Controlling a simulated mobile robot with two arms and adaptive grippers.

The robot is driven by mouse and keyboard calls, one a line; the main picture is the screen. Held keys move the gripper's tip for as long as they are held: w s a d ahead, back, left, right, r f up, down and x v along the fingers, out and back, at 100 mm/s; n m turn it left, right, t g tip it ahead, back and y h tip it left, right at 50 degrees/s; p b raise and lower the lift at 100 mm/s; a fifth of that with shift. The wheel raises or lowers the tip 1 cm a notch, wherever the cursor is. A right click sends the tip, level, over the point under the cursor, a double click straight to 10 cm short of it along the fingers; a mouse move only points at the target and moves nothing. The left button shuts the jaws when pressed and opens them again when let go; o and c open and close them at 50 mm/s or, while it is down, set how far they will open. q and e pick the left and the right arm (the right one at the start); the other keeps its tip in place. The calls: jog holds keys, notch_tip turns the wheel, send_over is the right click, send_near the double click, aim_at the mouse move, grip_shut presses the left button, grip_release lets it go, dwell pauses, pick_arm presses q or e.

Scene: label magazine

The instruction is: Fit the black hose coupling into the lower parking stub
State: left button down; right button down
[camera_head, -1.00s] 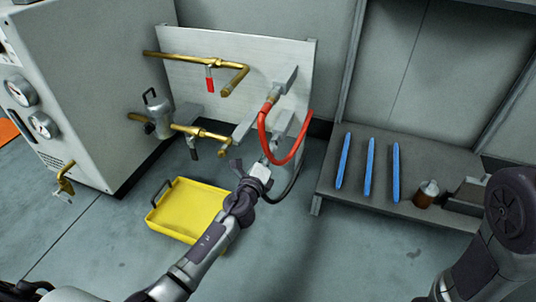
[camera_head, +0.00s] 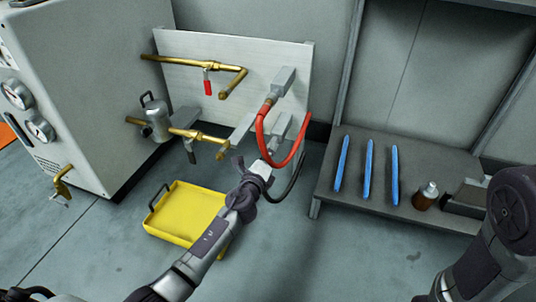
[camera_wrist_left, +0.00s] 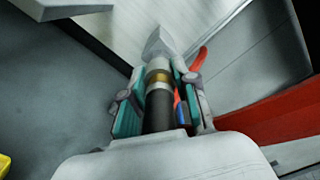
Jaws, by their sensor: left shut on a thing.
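My left gripper (camera_head: 264,165) is in front of the pale panel, below the lower parking stub (camera_head: 281,126). In the left wrist view, the gripper (camera_wrist_left: 162,112) is shut around the black hose coupling (camera_wrist_left: 158,108), with one finger on each side. The coupling's brass and silver end points at a grey stub (camera_wrist_left: 158,44) and looks roughly in line with it. I cannot tell whether the end touches or has entered the stub. The black hose (camera_head: 296,182) hangs in a loop right of the gripper. My right gripper is out of view.
A red hose (camera_head: 261,128) runs from the upper stub (camera_head: 284,82) and loops close to my left gripper. Brass pipes with valves (camera_head: 197,134) lie to the left. A yellow tray (camera_head: 185,215) is on the floor. A shelf with blue bars (camera_head: 368,170) and a brown bottle (camera_head: 426,196) stands right.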

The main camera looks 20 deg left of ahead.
pick_arm(q)
jog(key=shift+w, duration=0.15)
jog(key=c, duration=0.8)
grip_release()
jog(key=shift+s, duration=0.25)
jog(key=s, duration=1.1)
jog(key=shift+s+a, duration=0.25)
jog(key=shift+s, duration=0.05)
